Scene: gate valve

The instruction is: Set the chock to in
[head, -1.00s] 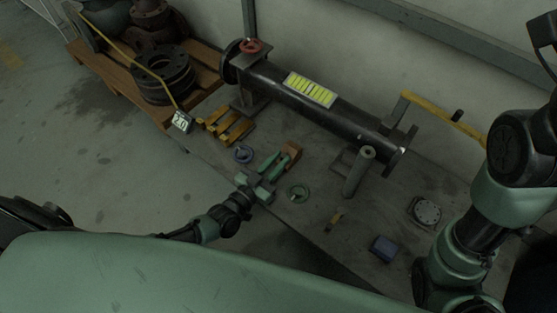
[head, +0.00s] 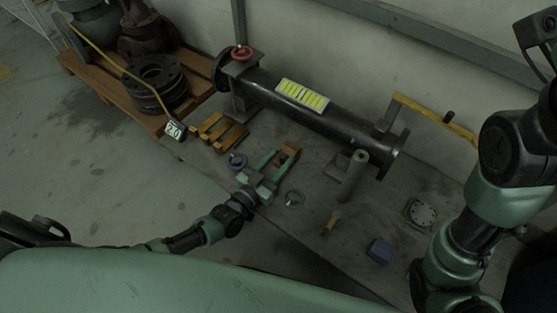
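A small brown block (head: 288,153), which may be the chock, lies on the grey bench beside the pipe. My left gripper (head: 277,160) reaches over the bench's front edge from the left. Its two green fingers are apart, with their tips at the brown block. The right finger overlaps the block's near side; I cannot tell whether they touch. Several yellow wedge-like pieces (head: 217,131) lie to the left. My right arm stands at the right, its gripper out of view.
A dark pipe (head: 318,112) with a red handwheel (head: 241,53) spans the back of the bench (head: 320,190).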

